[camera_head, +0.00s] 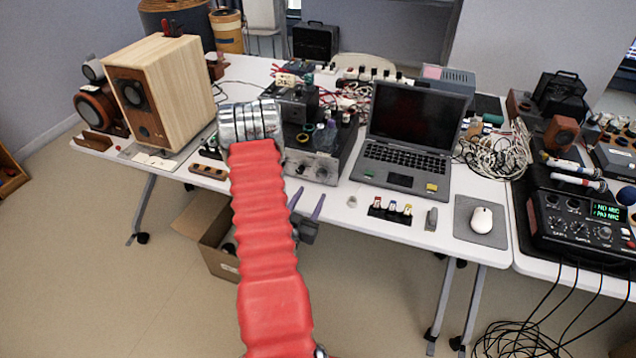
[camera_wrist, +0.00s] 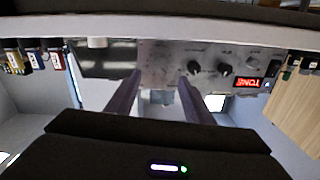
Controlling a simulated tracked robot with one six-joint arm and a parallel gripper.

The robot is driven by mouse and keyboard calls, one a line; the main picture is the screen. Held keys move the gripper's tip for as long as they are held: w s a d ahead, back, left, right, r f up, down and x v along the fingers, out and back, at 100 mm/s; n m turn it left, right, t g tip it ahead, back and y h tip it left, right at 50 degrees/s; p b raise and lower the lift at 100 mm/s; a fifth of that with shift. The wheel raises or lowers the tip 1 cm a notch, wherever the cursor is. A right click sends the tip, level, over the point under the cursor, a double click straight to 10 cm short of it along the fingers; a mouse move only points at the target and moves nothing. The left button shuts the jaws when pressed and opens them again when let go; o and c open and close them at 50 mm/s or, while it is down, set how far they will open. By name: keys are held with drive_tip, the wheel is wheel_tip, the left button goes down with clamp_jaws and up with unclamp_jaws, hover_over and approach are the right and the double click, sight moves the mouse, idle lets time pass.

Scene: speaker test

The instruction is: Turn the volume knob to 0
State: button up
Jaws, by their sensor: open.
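A metal-faced amplifier (camera_head: 313,168) stands at the table's front edge, partly behind my red arm in the head view. The wrist view, which looks upside down, shows its front panel (camera_wrist: 165,58) with two dark knobs, one at the middle (camera_wrist: 193,67) and one farther right (camera_wrist: 225,69). I cannot read which is the volume knob or where it points. My gripper (camera_head: 308,197) is open and empty, with two purple fingers in front of and below the panel. In the wrist view my gripper (camera_wrist: 160,75) points at the panel, its right fingertip near the middle knob; contact cannot be told.
A wooden speaker (camera_head: 165,95) stands left of the amplifier. A laptop (camera_head: 404,140) is to the right, with small coloured-label parts (camera_head: 390,208) before it. A cardboard box (camera_head: 215,235) lies under the table.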

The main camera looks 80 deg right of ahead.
sight(320, 178)
drive_tip(key=d, duration=0.8)
drive_tip(key=shift+s+d, duration=0.1)
drive_tip(key=shift+s, duration=0.25)
drive_tip(key=c, duration=1)
drive_tip(key=shift+c, duration=0.3)
